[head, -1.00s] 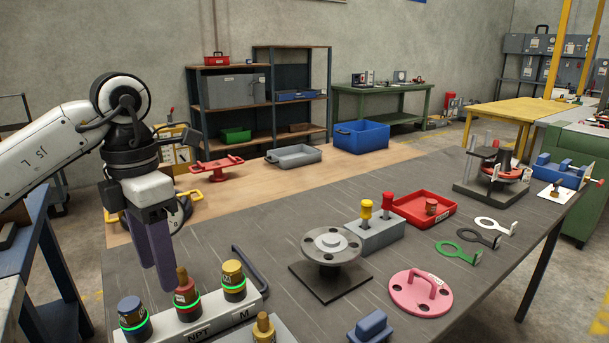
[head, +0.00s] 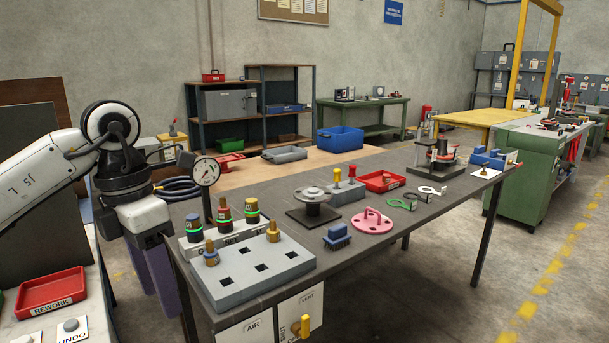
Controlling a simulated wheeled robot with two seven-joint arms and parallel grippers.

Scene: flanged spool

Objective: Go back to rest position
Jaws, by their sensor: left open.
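My left gripper (head: 163,280) hangs at the left, pointing down, in the gap between the dark table (head: 265,225) and the bench at the lower left. Its purple fingers are apart and nothing shows between them. My right gripper is out of view. The grey flanged spool (head: 313,200) stands upright on its dark square plate near the middle of the table. A pink flange with a handle (head: 372,222) lies to its right. Both are well away from my left gripper.
A dial gauge (head: 206,172), a block with ring-lit fittings (head: 223,228) and a grey socket block (head: 255,268) stand at the table's near left end. A red REWORK tray (head: 50,292) lies on the left bench.

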